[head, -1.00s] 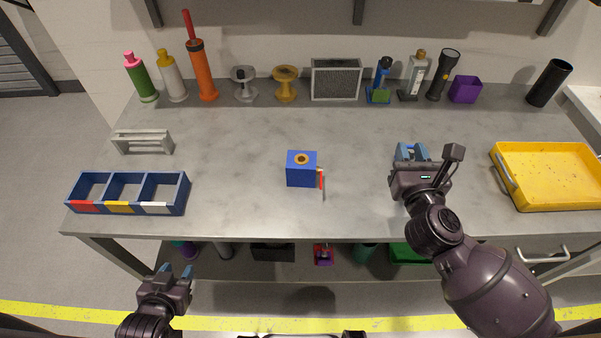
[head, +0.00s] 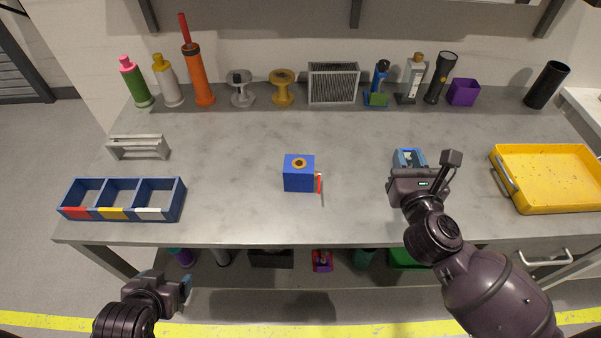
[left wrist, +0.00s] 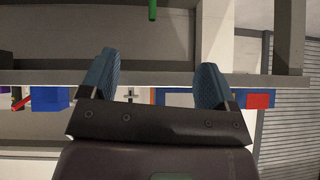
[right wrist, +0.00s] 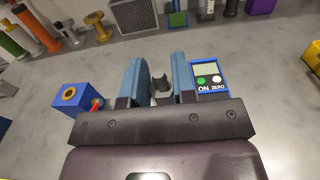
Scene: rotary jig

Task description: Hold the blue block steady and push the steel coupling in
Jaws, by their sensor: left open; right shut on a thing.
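The blue block (head: 299,180) stands upright on the middle of the bench, with a brass-rimmed round hole in its top and a red-handled lever on its right side. It also shows in the right wrist view (right wrist: 72,103) and left wrist view (left wrist: 48,98). My right gripper (head: 409,157) is over the bench, right of the block and apart from it. In the right wrist view it is shut on a small grey curved piece, apparently the steel coupling (right wrist: 161,84), partly hidden by the fingers. My left gripper (head: 174,282) is open and empty, in front of the bench and below its top.
A blue three-part bin (head: 122,214) and a grey rack (head: 138,148) stand at the left. A yellow tray (head: 548,203) lies at the right. A blue display unit (right wrist: 208,75) shows beside my right fingers. Bottles and tools line the back. The bench around the block is clear.

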